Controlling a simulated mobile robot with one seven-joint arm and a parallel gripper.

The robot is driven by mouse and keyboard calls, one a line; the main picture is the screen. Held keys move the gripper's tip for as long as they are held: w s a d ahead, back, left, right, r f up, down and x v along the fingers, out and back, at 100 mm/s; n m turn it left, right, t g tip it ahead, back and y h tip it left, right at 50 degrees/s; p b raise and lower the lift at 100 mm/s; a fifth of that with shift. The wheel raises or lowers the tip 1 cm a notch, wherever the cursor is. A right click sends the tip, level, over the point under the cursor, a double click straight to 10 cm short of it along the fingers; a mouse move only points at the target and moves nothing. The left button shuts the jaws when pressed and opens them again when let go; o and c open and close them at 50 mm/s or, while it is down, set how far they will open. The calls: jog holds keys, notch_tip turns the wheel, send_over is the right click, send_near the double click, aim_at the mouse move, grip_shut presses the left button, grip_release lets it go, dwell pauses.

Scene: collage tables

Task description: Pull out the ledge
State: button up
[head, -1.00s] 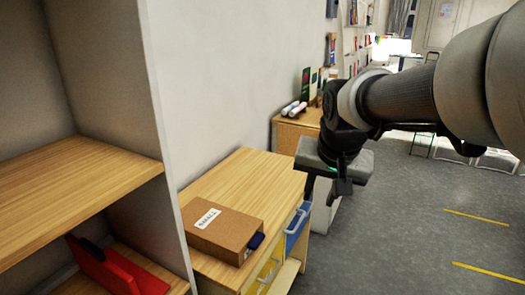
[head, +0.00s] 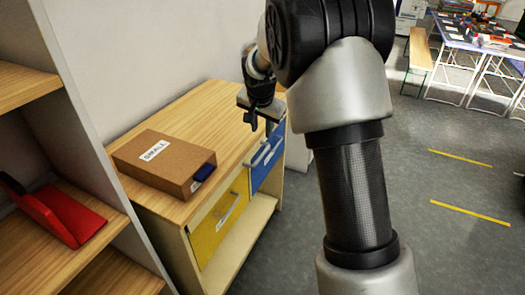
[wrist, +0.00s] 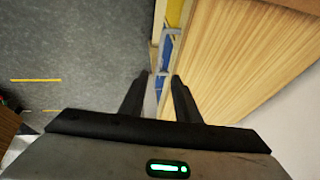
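A wooden cabinet (head: 205,108) carries a blue drawer (head: 268,172) and a yellow drawer (head: 215,232) side by side under its top. Both have pale bar handles; the blue one's handle (head: 263,154) is near my gripper (head: 261,127). My gripper points down at the cabinet's front edge. In the wrist view my gripper (wrist: 159,88) has its two fingers apart, with the pale handle (wrist: 163,72) just beyond and between the tips. Contact cannot be told. Which part is the ledge is not clear; both drawers look shut.
A cardboard box (head: 165,162) labelled SMALL lies on the cabinet top. A shelf unit (head: 85,120) with a red object (head: 68,213) stands at the left. A bench (head: 418,55) and cluttered tables (head: 480,42) are far right. The grey floor (head: 450,230) in front is clear.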

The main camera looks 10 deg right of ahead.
aim_at(262, 154)
jog(key=b+x, duration=0.1)
jog(key=x, duration=1.5)
jog(key=shift+s+b, duration=0.15)
jog(key=shift+b, duration=0.15)
grip_shut()
